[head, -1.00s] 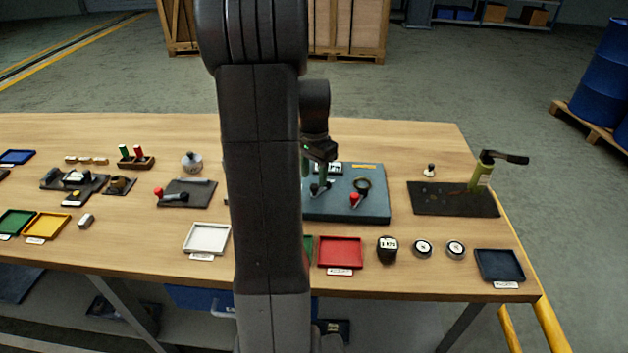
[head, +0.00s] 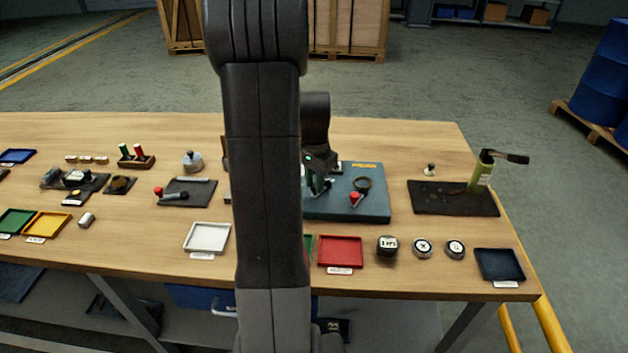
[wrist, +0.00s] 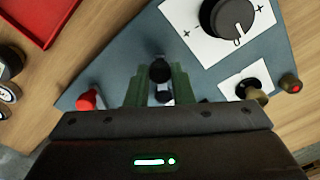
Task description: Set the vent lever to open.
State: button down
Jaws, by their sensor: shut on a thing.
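The blue-grey panel (head: 345,207) lies on the bench, partly hidden behind my arm. My gripper (wrist: 160,82) is over it, its green fingers shut on a black-knobbed lever (wrist: 160,70) that stands up between them. In the head view my gripper (head: 318,186) is low at the panel and hides most of that lever. I cannot read a label or a marked open position for it. A second lever with a red knob (wrist: 90,100) stands to the left in the wrist view, apart from the fingers. It also shows in the head view (head: 355,198).
The wrist view shows a rotary dial (wrist: 228,18) on a white plate and a small black knob (wrist: 254,90) to the right of my fingers. A red tray (head: 340,252) lies in front of the panel.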

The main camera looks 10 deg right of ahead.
jog(key=shift+s+d+n, duration=0.25)
jog(key=shift+d+n, duration=0.05)
jog(key=shift+n, duration=0.5)
jog(key=shift+s+d+n, duration=0.25)
jog(key=shift+d+n, duration=0.05)
jog(key=shift+n, duration=0.5)
jog(key=c, duration=1.3)
grip_release()
jog(key=shift+o, duration=0.2)
notch_tip(320, 180, up, 14)
jog(key=shift+f, duration=0.1)
